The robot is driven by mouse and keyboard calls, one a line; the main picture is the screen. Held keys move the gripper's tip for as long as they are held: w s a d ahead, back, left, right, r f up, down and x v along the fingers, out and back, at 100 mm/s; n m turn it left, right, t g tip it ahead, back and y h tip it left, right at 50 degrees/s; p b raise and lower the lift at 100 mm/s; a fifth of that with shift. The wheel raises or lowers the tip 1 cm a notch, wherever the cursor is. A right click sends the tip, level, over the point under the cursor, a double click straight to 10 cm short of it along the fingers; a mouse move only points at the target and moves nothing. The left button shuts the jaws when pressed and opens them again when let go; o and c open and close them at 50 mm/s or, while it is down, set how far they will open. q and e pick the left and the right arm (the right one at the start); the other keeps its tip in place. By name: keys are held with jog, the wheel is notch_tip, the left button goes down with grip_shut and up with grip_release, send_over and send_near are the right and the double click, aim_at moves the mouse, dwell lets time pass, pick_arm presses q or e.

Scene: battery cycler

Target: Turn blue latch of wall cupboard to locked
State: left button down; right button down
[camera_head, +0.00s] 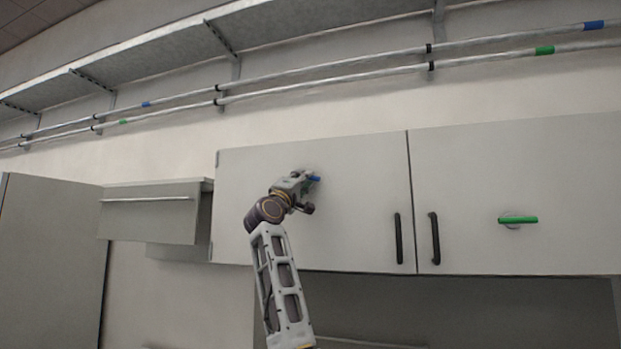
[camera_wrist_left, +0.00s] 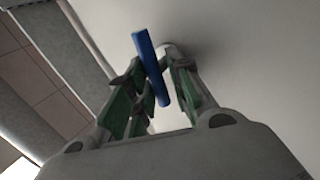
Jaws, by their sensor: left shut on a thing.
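The blue latch (camera_head: 315,178) is on the left door (camera_head: 350,220) of the white wall cupboard. In the left wrist view the blue latch (camera_wrist_left: 151,68) is a long bar, slanted, between the green-padded fingers. My left gripper (camera_head: 306,182) is at the latch and shut on it; it also shows in the left wrist view (camera_wrist_left: 155,88). The gripper hides most of the latch in the head view, so its exact angle there is hard to tell. My right gripper is not in view.
The right cupboard door has a green latch (camera_head: 518,220), lying horizontal. Black handles (camera_head: 398,238) stand on both doors near the middle seam. Pipes (camera_head: 330,78) and a shelf run along the wall above. A smaller cabinet (camera_head: 150,212) is at the left.

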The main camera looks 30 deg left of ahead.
pick_arm(q)
jog(key=shift+s+d+r+n+y+p, duration=0.15)
jog(key=shift+r+n+y+p, duration=0.1)
jog(key=shift+n+y, duration=0.7)
jog(key=shift+s+d+r+n+y+p, duration=0.2)
jog(key=shift+n+y, duration=0.35)
jog(key=shift+n, duration=0.7)
jog(key=shift+a+n+y, duration=0.2)
jog(key=shift+n+y, duration=0.1)
jog(key=shift+y, duration=0.2)
jog(key=c, duration=1.5)
grip_release()
jog(key=shift+o, duration=0.2)
jog(key=shift+w+f+g, duration=0.15)
jog(key=shift+g, duration=0.15)
jog(key=shift+w+f, duration=0.1)
jog(key=shift+f, duration=0.05)
jog(key=shift+f, duration=0.1)
jog(key=shift+f, duration=0.1)
